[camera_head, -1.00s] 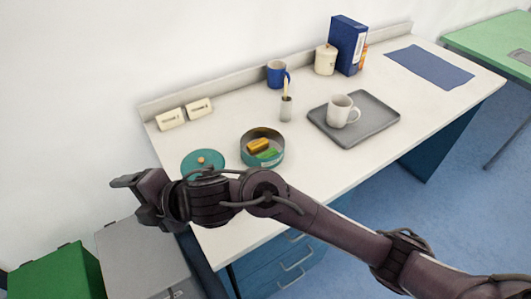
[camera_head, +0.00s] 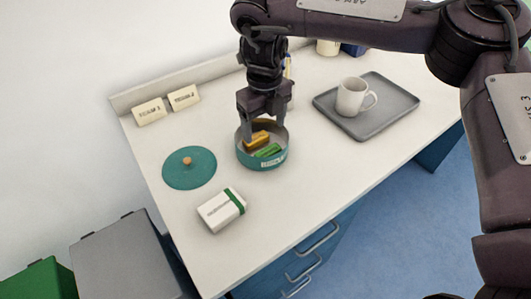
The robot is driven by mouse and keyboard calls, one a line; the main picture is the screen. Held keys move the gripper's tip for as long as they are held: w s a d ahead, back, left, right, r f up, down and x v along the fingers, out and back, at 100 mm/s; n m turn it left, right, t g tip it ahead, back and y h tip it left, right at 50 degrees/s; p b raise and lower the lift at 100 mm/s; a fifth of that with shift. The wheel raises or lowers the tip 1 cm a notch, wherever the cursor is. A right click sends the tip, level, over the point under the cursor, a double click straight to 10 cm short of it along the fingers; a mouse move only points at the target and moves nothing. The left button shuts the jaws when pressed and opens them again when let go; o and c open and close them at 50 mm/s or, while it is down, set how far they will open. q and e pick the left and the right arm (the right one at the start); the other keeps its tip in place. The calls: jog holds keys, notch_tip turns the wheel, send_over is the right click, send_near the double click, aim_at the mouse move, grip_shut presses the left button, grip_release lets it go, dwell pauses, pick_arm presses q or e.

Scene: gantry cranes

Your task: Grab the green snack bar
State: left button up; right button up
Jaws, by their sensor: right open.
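The green snack bar (camera_head: 267,151) lies in a round teal tin (camera_head: 262,164), at its near side. An orange-yellow bar (camera_head: 258,139) lies behind it in the same tin. My right gripper (camera_head: 265,128) points down over the tin with its jaws apart, its fingertips at the tin's back part near the yellow bar. Whether a fingertip touches the yellow bar I cannot tell. The gripper hides part of the tin's back rim. My left gripper is not in view.
The teal lid (camera_head: 189,168) lies left of the tin. A white box with a green band (camera_head: 221,210) is in front. A grey tray (camera_head: 385,119) with a white mug (camera_head: 354,97) stands right. Two name cards (camera_head: 184,97) stand at the back left.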

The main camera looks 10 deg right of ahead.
aim_at(265, 148)
jog(key=shift+w+d+f, duration=0.1)
jog(key=shift+d+f, duration=0.1)
jog(key=shift+d, duration=0.05)
notch_tip(265, 148, down, 3)
jog(key=shift+r, duration=0.2)
notch_tip(265, 148, down, 4)
jog(key=shift+w+a+r+p, duration=0.1)
jog(key=shift+r+p, duration=0.15)
jog(key=shift+p, duration=0.45)
jog(key=shift+f, duration=0.5)
jog(key=c, duration=0.7)
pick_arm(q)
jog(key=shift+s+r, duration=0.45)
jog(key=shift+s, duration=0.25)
pick_arm(e)
jog(key=shift+c, duration=0.2)
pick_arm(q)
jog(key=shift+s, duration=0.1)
pick_arm(e)
jog(key=shift+r, duration=0.2)
